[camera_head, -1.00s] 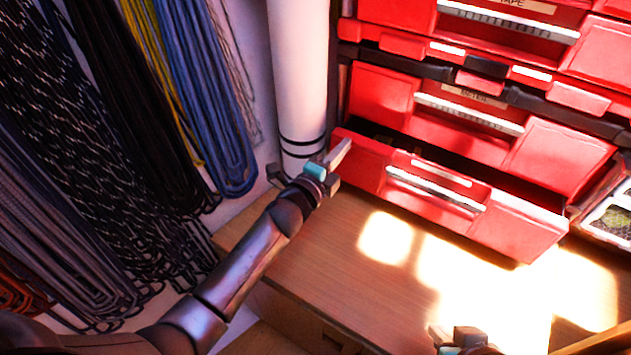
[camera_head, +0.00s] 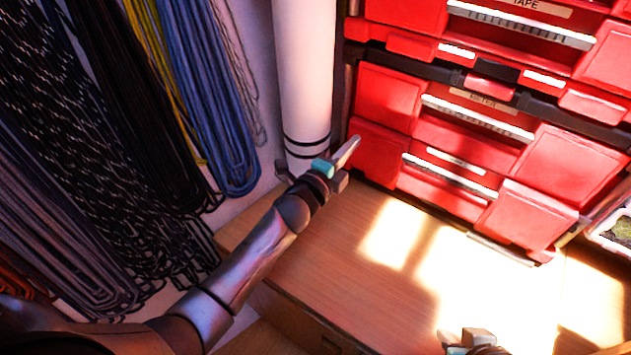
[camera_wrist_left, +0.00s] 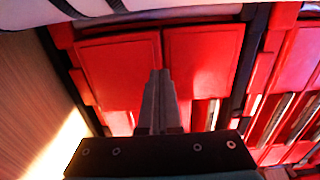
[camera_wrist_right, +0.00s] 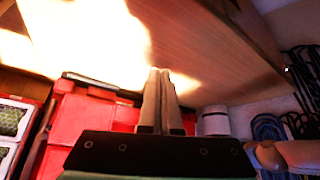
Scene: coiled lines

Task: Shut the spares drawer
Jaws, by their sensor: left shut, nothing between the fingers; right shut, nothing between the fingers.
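The spares drawer (camera_head: 449,185) is the lowest red drawer of the red cabinet in the head view. Its front is now about flush with the drawer above, and no gap shows along its top. Its label is too small to read. My left gripper (camera_head: 352,147) is shut and empty, its fingertips at the left end of this drawer's front; I cannot tell if they touch. In the left wrist view its fingers (camera_wrist_left: 158,82) lie before red drawer fronts. My right gripper (camera_head: 478,340) is shut and empty above the wooden bench, at the bottom of the head view.
More red drawers (camera_head: 478,115) are stacked above. A white pipe (camera_head: 304,75) stands left of the cabinet, close to my left gripper. Coiled lines (camera_head: 100,150) hang at the left. The sunlit bench (camera_head: 340,235) before the cabinet is clear.

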